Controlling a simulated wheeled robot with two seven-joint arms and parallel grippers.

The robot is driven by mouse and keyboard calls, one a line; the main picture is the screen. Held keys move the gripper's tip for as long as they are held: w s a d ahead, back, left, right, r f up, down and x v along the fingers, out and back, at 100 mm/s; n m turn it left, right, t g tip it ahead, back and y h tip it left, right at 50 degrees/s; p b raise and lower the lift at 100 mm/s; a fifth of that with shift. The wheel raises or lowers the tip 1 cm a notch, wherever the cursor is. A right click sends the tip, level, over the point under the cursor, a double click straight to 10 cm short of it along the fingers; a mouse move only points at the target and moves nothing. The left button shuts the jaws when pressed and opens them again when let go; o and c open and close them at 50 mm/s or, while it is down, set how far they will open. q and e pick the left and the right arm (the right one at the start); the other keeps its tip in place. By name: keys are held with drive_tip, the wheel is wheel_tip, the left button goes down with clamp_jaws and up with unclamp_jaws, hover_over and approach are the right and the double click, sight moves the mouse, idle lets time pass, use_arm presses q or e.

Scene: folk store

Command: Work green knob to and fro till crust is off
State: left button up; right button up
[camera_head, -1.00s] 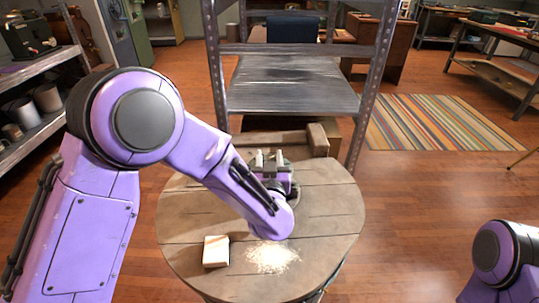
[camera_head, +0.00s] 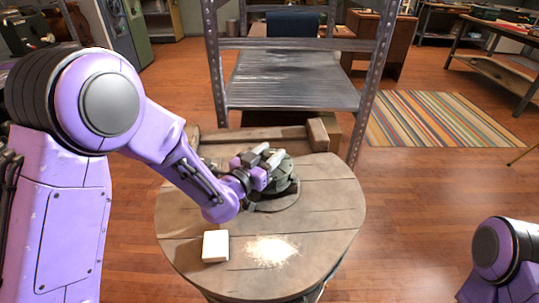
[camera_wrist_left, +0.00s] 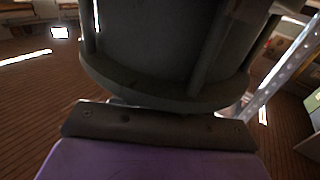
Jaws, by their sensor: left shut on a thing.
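The green knob (camera_head: 283,180) is a dark grey-green round piece on a flat round base, towards the back of the round wooden table. My left gripper (camera_head: 266,157) reaches it from the left, its grey fingers shut on the knob. In the left wrist view the knob (camera_wrist_left: 165,45) fills the upper middle as a dark, ribbed round body with a lower rim, close above my gripper's edge. The fingertips are not clear there. I cannot make out any crust on the knob. My right gripper is out of view; only part of my right arm shows at lower right.
The round wooden table (camera_head: 322,222) carries a white block (camera_head: 215,246) and a patch of pale crumbs (camera_head: 272,249) near its front. A metal shelf (camera_head: 290,80) stands close behind. A striped rug (camera_head: 440,120) lies on the floor at right.

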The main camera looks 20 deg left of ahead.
sight(269, 155)
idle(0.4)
use_arm(q)
drive_tip(key=o, duration=0.9)
drive_tip(key=shift+o, duration=0.2)
drive_tip(key=r+p, duration=0.2)
drive_tip(key=s+r+p, duration=0.1)
drive_tip(key=r+p, duration=0.2)
drive_tip(key=shift+d+r, duration=0.2)
drive_tip(key=shift+r, duration=0.15)
drive_tip(key=s+d+r+p, duration=0.3)
drive_tip(key=s+r+p, duration=0.4)
drive_tip(key=s+p, duration=0.5)
drive_tip(key=shift+s+d+r+p, duration=0.15)
drive_tip(key=shift+s+d+p, duration=0.1)
drive_tip(key=shift+p, duration=0.65)
